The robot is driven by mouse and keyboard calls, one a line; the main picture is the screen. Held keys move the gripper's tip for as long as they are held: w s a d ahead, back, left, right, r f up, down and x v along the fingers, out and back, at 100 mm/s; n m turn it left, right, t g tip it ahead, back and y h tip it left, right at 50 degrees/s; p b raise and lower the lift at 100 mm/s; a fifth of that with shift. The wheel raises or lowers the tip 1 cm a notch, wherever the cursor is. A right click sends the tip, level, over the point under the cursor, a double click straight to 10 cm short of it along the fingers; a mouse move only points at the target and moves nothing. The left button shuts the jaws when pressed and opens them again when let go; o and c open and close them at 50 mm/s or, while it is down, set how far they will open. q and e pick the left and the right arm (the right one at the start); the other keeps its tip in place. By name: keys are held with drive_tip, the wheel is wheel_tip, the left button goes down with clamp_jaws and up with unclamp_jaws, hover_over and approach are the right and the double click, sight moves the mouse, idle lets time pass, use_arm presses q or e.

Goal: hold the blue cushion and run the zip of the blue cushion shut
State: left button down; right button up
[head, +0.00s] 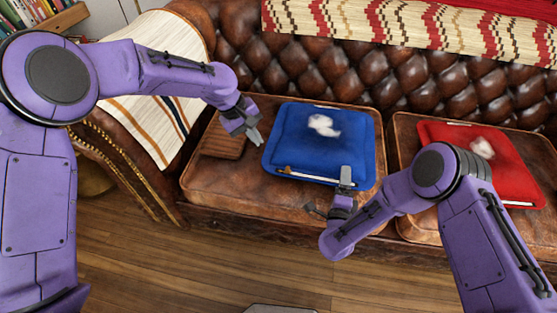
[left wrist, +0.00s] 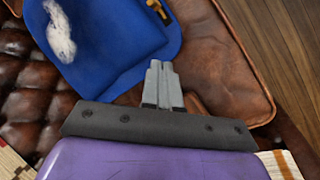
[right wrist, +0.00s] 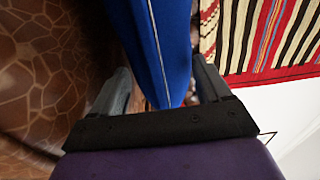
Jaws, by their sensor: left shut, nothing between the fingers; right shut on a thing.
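The blue cushion (head: 350,130) lies on the leather sofa seat, with a tuft of white stuffing (head: 323,125) on top. Its zip (head: 318,180) runs along the front edge as a pale line, with a small orange-brown piece (head: 287,170) near the left end. My right gripper (head: 346,176) is shut on the cushion's front edge, right of the middle. In the right wrist view the cushion (right wrist: 172,40) is between its fingers. My left gripper (head: 257,137) is shut and empty, just beside the cushion's left edge; its closed fingers show in the left wrist view (left wrist: 162,68).
A brown wooden block (head: 223,138) lies on the seat left of the blue cushion. A red cushion (head: 510,165) with white stuffing lies on the right seat, partly behind my right arm. The tufted backrest (head: 350,70) and sofa arm (head: 130,150) bound the seat.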

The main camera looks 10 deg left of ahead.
use_arm(q)
drive_tip(key=r+n, duration=0.2)
drive_tip(key=n, duration=0.3)
drive_tip(key=n+g, duration=0.2)
drive_tip(key=n, duration=0.3)
approach(284, 172)
drive_tip(key=f, duration=0.1)
drive_tip(key=a+f, duration=0.1)
drive_tip(key=f, duration=0.1)
drive_tip(key=a+f, duration=0.1)
drive_tip(key=f, duration=0.1)
drive_tip(key=shift+w, duration=0.15)
drive_tip(key=d, duration=0.3)
drive_tip(key=shift+d, duration=0.45)
